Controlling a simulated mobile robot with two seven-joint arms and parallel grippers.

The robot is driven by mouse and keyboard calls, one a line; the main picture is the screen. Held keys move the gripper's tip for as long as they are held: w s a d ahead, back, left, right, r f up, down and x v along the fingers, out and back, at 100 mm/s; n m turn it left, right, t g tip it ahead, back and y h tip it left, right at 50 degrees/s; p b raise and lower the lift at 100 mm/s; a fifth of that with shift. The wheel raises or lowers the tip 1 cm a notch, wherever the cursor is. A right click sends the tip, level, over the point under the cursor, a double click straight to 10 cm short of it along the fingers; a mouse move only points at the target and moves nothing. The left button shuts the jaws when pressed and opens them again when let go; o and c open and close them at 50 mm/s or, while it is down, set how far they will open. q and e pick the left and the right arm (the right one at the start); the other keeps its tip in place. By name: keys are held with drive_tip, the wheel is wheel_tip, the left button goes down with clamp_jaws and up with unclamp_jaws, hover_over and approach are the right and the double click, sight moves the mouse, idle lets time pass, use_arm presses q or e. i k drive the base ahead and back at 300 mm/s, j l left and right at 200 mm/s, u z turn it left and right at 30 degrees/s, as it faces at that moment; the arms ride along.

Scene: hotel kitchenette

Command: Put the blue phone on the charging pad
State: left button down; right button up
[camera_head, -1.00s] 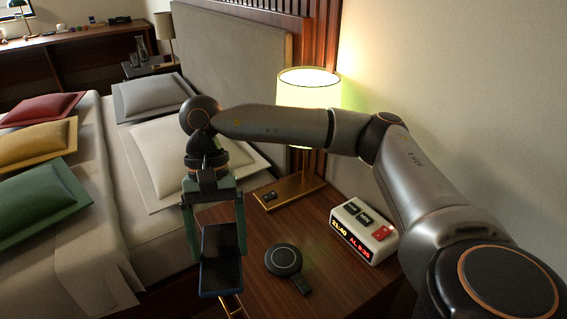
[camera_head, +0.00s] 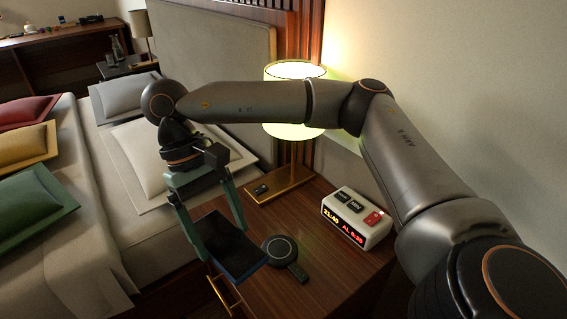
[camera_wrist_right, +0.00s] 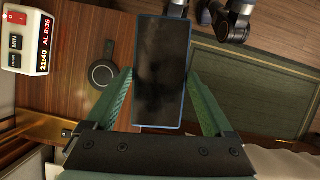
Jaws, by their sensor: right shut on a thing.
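The blue phone (camera_head: 230,245) has a dark screen and a blue edge. My right gripper (camera_head: 222,252) is shut on it and holds it tilted, screen up, near the nightstand's front left edge. In the right wrist view the phone (camera_wrist_right: 161,72) lies between the green fingers of the gripper (camera_wrist_right: 160,100). The round dark charging pad (camera_head: 281,249) lies on the nightstand just right of the phone, with a short tab at its front. It also shows in the right wrist view (camera_wrist_right: 102,74), left of the phone and apart from it. My left gripper is not in view.
A white alarm clock (camera_head: 357,217) stands on the nightstand (camera_head: 325,262) to the right of the pad. A lit lamp (camera_head: 292,130) on a brass base stands behind. The bed with pillows (camera_head: 40,205) is at left. Bare wood lies between pad and clock.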

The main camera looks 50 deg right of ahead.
sight(279, 249)
drive_tip(key=i+j+z, duration=0.1)
drive_tip(key=j+z, duration=0.6)
drive_tip(key=i+j+z, duration=0.2)
drive_tip(key=z, duration=0.2)
drive_tip(key=i+j+z, duration=0.15)
drive_tip(key=j+z, duration=0.25)
drive_tip(key=i+j+z, duration=0.1)
drive_tip(key=z, duration=0.2)
drive_tip(key=i+j+z, duration=0.15)
drive_tip(key=z, duration=0.2)
drive_tip(key=i, duration=0.05)
